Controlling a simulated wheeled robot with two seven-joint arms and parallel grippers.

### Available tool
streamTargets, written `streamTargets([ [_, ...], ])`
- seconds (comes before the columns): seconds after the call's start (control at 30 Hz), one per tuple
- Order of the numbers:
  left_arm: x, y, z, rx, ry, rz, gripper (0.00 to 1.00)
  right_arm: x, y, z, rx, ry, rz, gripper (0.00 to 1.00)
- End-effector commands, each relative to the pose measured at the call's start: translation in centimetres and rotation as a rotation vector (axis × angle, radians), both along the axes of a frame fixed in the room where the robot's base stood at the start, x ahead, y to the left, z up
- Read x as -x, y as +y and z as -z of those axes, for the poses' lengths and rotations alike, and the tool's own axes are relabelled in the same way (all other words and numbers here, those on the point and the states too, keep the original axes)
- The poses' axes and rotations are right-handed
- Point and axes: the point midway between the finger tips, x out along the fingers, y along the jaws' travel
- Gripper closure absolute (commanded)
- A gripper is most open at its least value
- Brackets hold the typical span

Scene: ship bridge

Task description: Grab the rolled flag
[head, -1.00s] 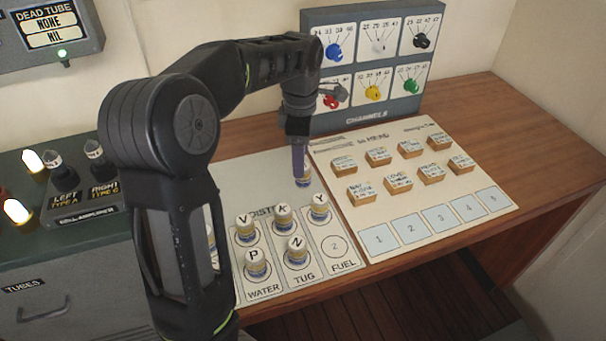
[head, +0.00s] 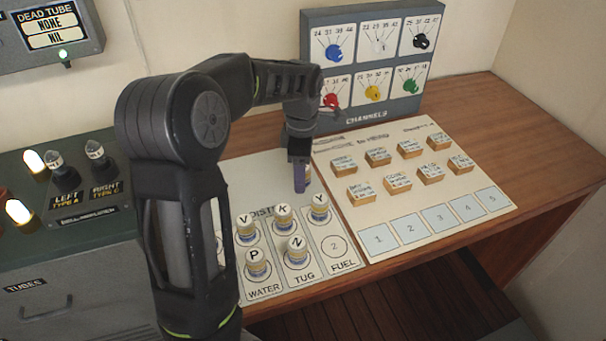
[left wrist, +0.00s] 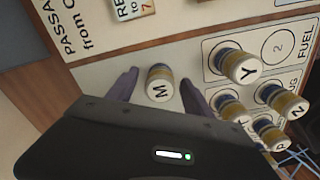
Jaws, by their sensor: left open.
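The rolled flags are short upright cylinders with lettered white tops. Flag M (left wrist: 160,84) stands on the pale board, apart from the labelled circles. In the left wrist view it is between the two purple fingers of my open left gripper (left wrist: 159,90), with a small gap showing on each side. In the head view my left gripper (head: 300,178) reaches down at the board's back edge and mostly hides that flag. Flags V (head: 246,231), K (head: 283,216), Y (head: 319,208), P (head: 257,263) and N (head: 296,251) stand nearby. My right gripper is not in view.
A board with several wooden blocks (head: 397,183) lies to the right. The channels panel (head: 374,62) with coloured knobs stands behind. A green cabinet (head: 70,260) with tubes is at the left. The FUEL circle (head: 335,249) is empty.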

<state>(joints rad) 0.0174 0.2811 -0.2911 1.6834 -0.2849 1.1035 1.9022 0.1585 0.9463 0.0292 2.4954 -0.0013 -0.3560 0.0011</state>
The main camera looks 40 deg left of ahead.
Motion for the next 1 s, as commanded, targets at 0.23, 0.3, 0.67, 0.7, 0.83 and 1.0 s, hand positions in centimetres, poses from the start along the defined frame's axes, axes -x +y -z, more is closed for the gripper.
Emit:
streamTargets([
  [0.23,0.0,0.01,-0.03,0.0,0.0,0.0,0.43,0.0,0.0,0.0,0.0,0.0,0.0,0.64],
  [0.3,0.0,0.01,-0.03,0.0,0.0,0.0,0.49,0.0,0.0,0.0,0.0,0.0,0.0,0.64],
  [0.67,0.0,0.01,-0.03,0.0,0.0,0.0,0.78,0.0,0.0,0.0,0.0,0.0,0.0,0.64],
  [0.7,0.0,0.01,-0.03,0.0,0.0,0.0,0.81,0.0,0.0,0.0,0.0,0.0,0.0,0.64],
  [0.83,0.0,0.01,-0.03,0.0,0.0,0.0,0.92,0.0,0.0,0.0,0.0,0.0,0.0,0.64],
  [1.0,0.0,0.01,-0.03,0.0,0.0,0.0,1.0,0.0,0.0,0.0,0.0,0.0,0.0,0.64],
])
